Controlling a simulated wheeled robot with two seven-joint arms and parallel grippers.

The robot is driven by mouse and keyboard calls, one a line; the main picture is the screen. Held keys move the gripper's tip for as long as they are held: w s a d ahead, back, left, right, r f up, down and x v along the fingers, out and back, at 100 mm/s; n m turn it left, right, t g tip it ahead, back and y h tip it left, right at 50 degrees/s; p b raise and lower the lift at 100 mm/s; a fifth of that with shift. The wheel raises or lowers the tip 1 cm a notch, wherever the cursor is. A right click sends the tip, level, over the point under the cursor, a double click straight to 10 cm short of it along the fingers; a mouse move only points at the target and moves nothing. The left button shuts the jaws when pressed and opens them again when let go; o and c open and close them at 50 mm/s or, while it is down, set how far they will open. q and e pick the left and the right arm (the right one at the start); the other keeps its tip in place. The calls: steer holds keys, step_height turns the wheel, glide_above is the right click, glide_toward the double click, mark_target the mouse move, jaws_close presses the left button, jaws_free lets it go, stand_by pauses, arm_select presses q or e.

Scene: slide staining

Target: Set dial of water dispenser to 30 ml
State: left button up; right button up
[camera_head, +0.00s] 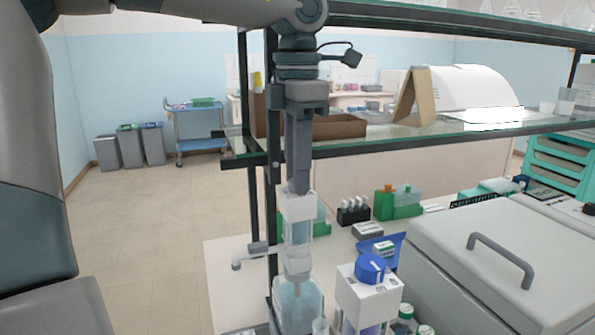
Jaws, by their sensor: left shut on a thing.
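The water dispenser (298,232) is a white and clear pump body standing upright on a clear bottle (300,300) with pale blue liquid, at the bottom centre. Its grey spout (250,256) points left. My left gripper (299,186) comes down from above, its fingers pointing down, and is shut on the top of the dispenser. The dial and its setting cannot be made out at this size and angle. My right gripper is not in view.
Right of the bottle stands a white box (366,300) with a blue cap. A grey lidded machine (490,265) fills the right. A glass shelf (400,138) crosses behind my gripper, with a dark post (271,180) close by.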

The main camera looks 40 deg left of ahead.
arm_select(q)
steer(key=o, duration=1.1)
steer(key=shift+c, duration=0.2)
steer(key=shift+r, duration=0.1)
step_height(320, 180, up, 17)
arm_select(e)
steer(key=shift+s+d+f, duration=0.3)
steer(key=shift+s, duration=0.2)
arm_select(q)
steer(key=shift+r, duration=0.1)
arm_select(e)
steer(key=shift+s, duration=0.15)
